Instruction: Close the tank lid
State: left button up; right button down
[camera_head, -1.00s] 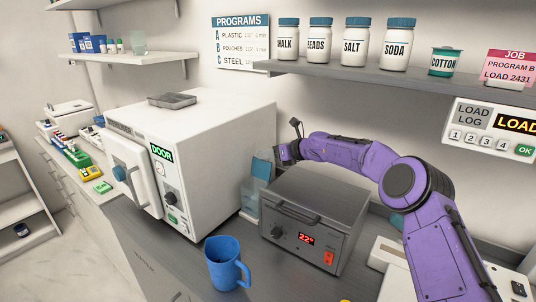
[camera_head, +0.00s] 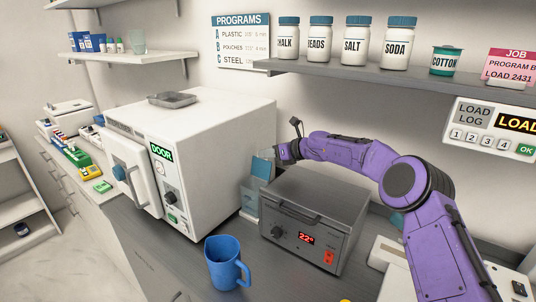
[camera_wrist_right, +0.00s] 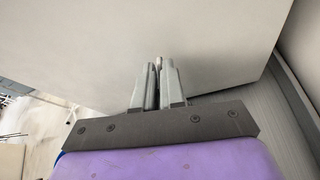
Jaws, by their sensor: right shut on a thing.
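A small clear tank (camera_head: 249,207) stands in the gap between the white steriliser and the grey heated unit. Its blue see-through lid (camera_head: 262,169) stands raised above it, so the tank looks open. My right gripper (camera_head: 275,154) is at the upper edge of the lid, behind the grey unit, its fingers shut. The exact hold on the lid is too small to tell. My left gripper is out of view.
The white steriliser (camera_head: 215,135), door ajar, stands left of the tank. The grey heated unit (camera_head: 345,225) stands right and in front of it. A blue mug (camera_head: 222,265) is on the counter in front. A shelf with jars (camera_head: 395,45) hangs above my right arm.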

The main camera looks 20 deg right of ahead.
aim_at(257, 162)
jog(key=shift+a+f, duration=0.15)
dwell(0.6)
jog(key=shift+s+a+n+t+h+b, duration=0.35)
jog(key=shift+s+a+n+b, duration=0.2)
jog(key=shift+a+n, duration=0.2)
jog(key=shift+s+a+n+t+h+b, duration=0.2)
jog(key=shift+s+a+n+h+b, duration=0.2)
jog(key=shift+a+n+b, duration=0.2)
jog(key=shift+s+a+n+t+h+b, duration=0.15)
jog(key=shift+s+a+n+h+b, duration=0.1)
jog(key=shift+a+n+h+b, duration=0.25)
jog(key=shift+s+a+f, duration=0.2)
jog(key=shift+s+a, duration=0.05)
jog(key=shift+a, duration=0.25)
